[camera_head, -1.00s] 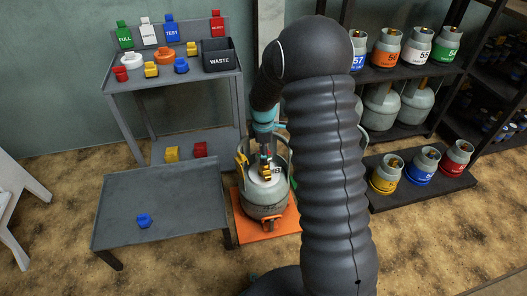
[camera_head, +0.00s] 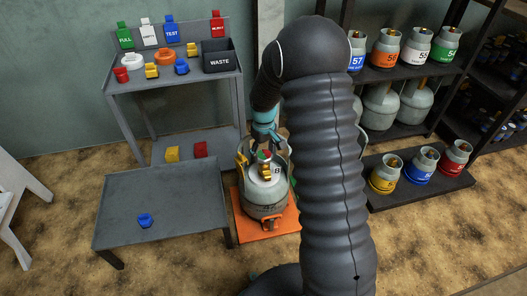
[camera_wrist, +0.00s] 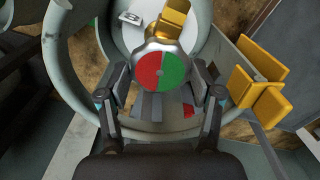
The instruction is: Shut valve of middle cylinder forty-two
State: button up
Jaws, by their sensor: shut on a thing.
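A grey gas cylinder (camera_head: 262,200) stands upright on an orange scale platform (camera_head: 240,229). Its round collar (camera_wrist: 68,92) surrounds a valve with a silver knob (camera_wrist: 163,70), whose round top is half red and half green. My gripper (camera_wrist: 163,84) is over the cylinder, shut on the valve knob, with a finger on each side of it. In the head view my gripper (camera_head: 265,137) is partly hidden by the collar and arm. A brass valve part (camera_wrist: 170,20) sits beyond the knob. The number forty-two cannot be read on the cylinder.
A yellow part (camera_wrist: 258,84) sits outside the collar. A low grey table (camera_head: 175,190) with a blue cap (camera_head: 145,220) stands left. Behind are a bench with caps and a WASTE bin (camera_head: 220,54). Shelves with numbered cylinders (camera_head: 385,52) stand right, partly behind my arm.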

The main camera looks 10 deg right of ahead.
jog(key=m, duration=0.5)
jog(key=shift+m, duration=0.3)
jog(key=m, duration=0.4)
jog(key=shift+d, duration=0.1)
jog(key=m, duration=0.5)
jog(key=shift+p, duration=0.3)
jog(key=m, duration=0.5)
jog(key=shift+d, duration=0.1)
jog(key=o, duration=1.1)
jog(key=shift+o, duration=0.2)
jog(key=shift+r, duration=0.1)
